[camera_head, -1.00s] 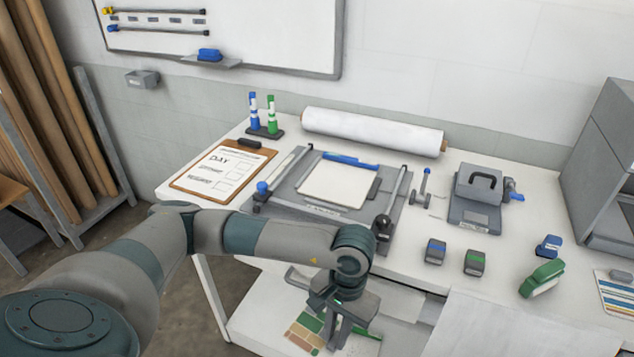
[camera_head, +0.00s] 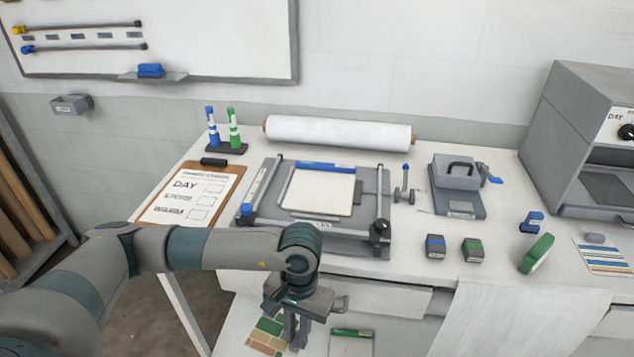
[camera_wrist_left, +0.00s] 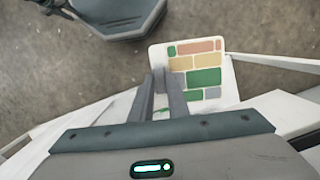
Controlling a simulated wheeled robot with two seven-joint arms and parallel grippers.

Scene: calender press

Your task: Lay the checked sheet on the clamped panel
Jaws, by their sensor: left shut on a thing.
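The checked sheet (camera_head: 266,336), white with green, tan and pinkish blocks, is in my left gripper (camera_head: 292,338), low in front of the bench. In the left wrist view the sheet (camera_wrist_left: 204,77) sits at the tips of the left gripper (camera_wrist_left: 168,78), which is shut on its edge. The fingers hide part of the sheet. The clamped panel (camera_head: 322,194) is a pale square on the grey press bed, with a blue bar (camera_head: 325,166) along its far edge. The panel is bare. The gripper is nearer and lower than the panel. My right gripper is not in view.
A clipboard (camera_head: 190,198) lies left of the press (camera_head: 371,205). A white roll (camera_head: 338,133) lies behind it. Two small blocks (camera_head: 436,246) and a green-sided tool (camera_head: 537,252) stand to the right. The bench front (camera_head: 390,297) is close to the gripper.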

